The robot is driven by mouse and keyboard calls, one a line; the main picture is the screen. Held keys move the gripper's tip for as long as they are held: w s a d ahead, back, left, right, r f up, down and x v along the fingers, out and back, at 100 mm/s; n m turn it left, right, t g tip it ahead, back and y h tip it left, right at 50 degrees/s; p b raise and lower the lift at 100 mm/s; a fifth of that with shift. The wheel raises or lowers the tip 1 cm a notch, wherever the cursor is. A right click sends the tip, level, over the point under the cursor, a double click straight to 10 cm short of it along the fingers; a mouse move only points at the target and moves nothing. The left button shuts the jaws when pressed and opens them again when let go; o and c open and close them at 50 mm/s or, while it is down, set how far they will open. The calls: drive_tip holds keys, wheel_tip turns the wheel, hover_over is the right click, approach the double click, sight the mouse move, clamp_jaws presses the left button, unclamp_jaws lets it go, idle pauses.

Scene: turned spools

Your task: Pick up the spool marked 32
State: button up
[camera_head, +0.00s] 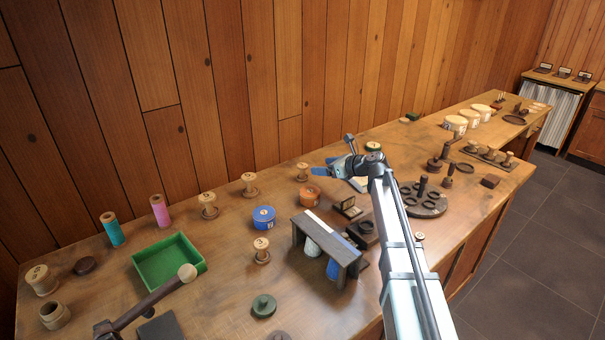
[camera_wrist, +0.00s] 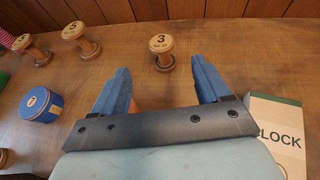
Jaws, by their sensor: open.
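A pale wooden spool (camera_wrist: 162,45) stands upright on the bench, just beyond and between my fingertips in the wrist view. Its top bears a large 3 over a small line that may read "No 32", too small to be sure. It appears to be the spool (camera_head: 302,171) left of my gripper in the head view. My gripper (camera_wrist: 161,68) has its two blue fingers apart with nothing held between them. In the head view my gripper (camera_head: 325,166) hangs over the back of the bench. The spool is apart from the fingers.
Left of it stand a spool marked 5 (camera_wrist: 75,32) and another spool (camera_head: 208,204). A blue tin (camera_head: 263,218) and an orange tin (camera_head: 309,196) stand nearer. The wooden wall (camera_head: 230,90) rises behind the bench.

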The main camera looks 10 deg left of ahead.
sight(304, 166)
drive_tip(key=x, duration=1)
drive_tip(key=shift+w+d+f, duration=0.1)
drive_tip(key=shift+d, duration=0.05)
drive_tip(key=shift+c, duration=0.3)
drive_tip(key=c, duration=1.1)
